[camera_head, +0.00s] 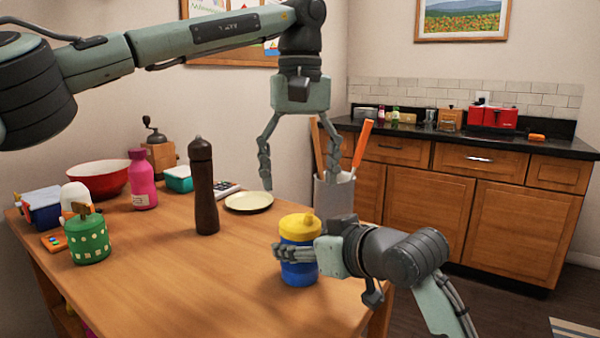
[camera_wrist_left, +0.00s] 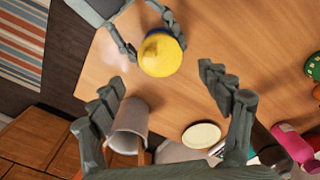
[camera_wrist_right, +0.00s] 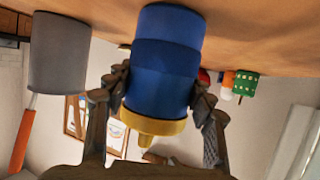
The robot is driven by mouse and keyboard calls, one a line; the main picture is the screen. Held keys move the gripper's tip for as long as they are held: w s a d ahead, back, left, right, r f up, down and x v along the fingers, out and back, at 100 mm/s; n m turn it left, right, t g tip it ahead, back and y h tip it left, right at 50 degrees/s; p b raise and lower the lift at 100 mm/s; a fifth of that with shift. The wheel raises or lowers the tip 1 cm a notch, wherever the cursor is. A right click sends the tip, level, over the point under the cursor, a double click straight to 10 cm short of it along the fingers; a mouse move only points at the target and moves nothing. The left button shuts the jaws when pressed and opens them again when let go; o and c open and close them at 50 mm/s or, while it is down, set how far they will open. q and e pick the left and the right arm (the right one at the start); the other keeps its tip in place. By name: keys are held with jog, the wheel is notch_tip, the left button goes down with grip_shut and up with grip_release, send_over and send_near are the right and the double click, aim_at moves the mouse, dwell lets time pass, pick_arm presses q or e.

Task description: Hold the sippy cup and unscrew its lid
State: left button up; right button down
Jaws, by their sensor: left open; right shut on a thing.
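The sippy cup (camera_head: 298,270) is blue with a yellow lid (camera_head: 299,227) that has a spout. It stands upright near the front right of the wooden table. My right gripper (camera_head: 292,253) is shut around the cup's body just below the lid; the right wrist view shows its fingers on both sides of the blue body (camera_wrist_right: 162,80). My left gripper (camera_head: 300,185) is open and empty, pointing down, above and behind the cup. In the left wrist view the yellow lid (camera_wrist_left: 160,54) lies beyond the open fingers, apart from them.
A grey utensil holder (camera_head: 334,196) stands right behind the cup. A cream plate (camera_head: 249,201) and a tall dark pepper mill (camera_head: 203,190) are to the left. A green canister (camera_head: 87,238), a pink bottle (camera_head: 142,180) and a red bowl (camera_head: 97,180) stand farther left. The front middle of the table is clear.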

aim_at(300, 220)
pick_arm(q)
notch_tip(300, 220, down, 8)
jog(key=shift+r, duration=0.1)
dwell(0.4)
jog(key=c, duration=1.2)
jog(key=n, duration=0.6)
jog(key=shift+n, duration=0.3)
jog(key=o, duration=1.3)
